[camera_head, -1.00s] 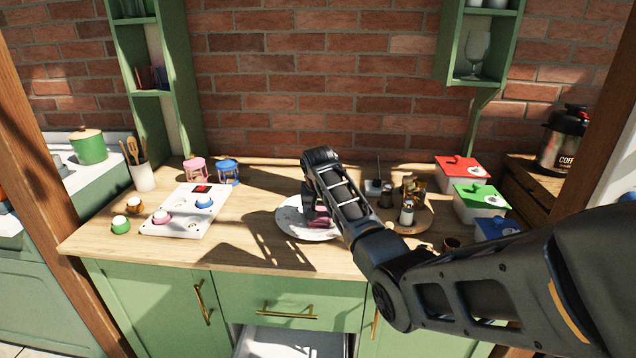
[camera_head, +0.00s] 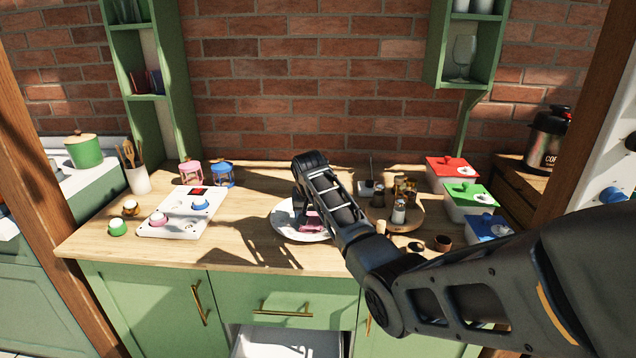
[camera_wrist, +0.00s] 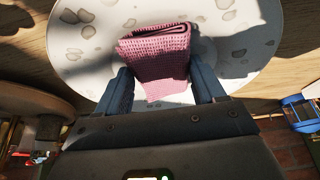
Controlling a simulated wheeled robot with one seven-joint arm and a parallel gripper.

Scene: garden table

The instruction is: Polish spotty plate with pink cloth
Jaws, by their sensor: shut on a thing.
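The spotty plate (camera_head: 283,219) lies on the wooden counter, white with grey-brown spots. In the wrist view the plate (camera_wrist: 235,38) shows several spots, most clearly at its left and top. The folded pink cloth (camera_head: 313,221) is over the plate; in the wrist view the cloth (camera_wrist: 160,62) has a waffle weave. My gripper (camera_wrist: 162,88) is shut on the cloth, with one finger at each side of it. In the head view my arm hides the right part of the plate. I cannot tell whether the cloth presses on the plate.
A white board with knobs (camera_head: 182,213) lies to the left. A round wooden tray (camera_head: 418,214) with shakers stands close right of the plate. Red (camera_head: 453,172), green (camera_head: 470,202) and blue (camera_head: 488,229) lidded boxes stand farther right.

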